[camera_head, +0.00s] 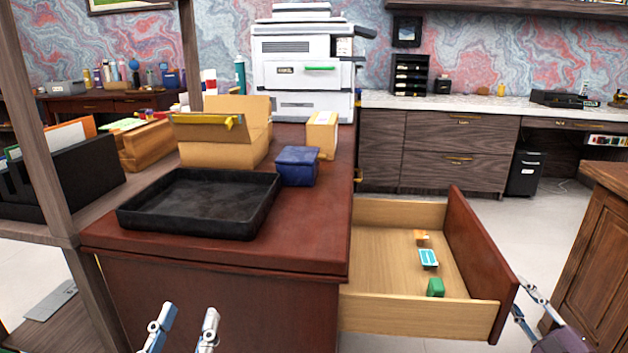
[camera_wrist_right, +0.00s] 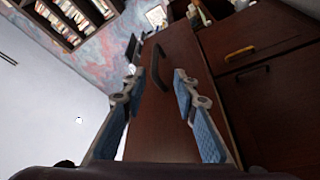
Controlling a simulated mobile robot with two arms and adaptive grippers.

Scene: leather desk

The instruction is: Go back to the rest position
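My left gripper (camera_head: 188,314) shows at the bottom of the head view, in front of the desk (camera_head: 220,310). Its two fingers are apart with nothing between them. My right gripper (camera_head: 523,300) is at the lower right, beside the outer face of the pulled-out drawer (camera_head: 480,255). In the right wrist view its fingers (camera_wrist_right: 158,82) are spread apart. The drawer's dark handle (camera_wrist_right: 159,68) shows beyond them, and I see no grip on it. The drawer holds a green block (camera_head: 435,287), a teal-and-white item (camera_head: 428,259) and a small orange item (camera_head: 422,237).
A black tray (camera_head: 140,218), a blue box (camera_head: 297,166) and an open cardboard box (camera_head: 222,153) stand on the desk, with a printer (camera_head: 300,75) behind. A wooden cabinet (camera_head: 595,250) is at the right. Floor is clear between drawer and back counter.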

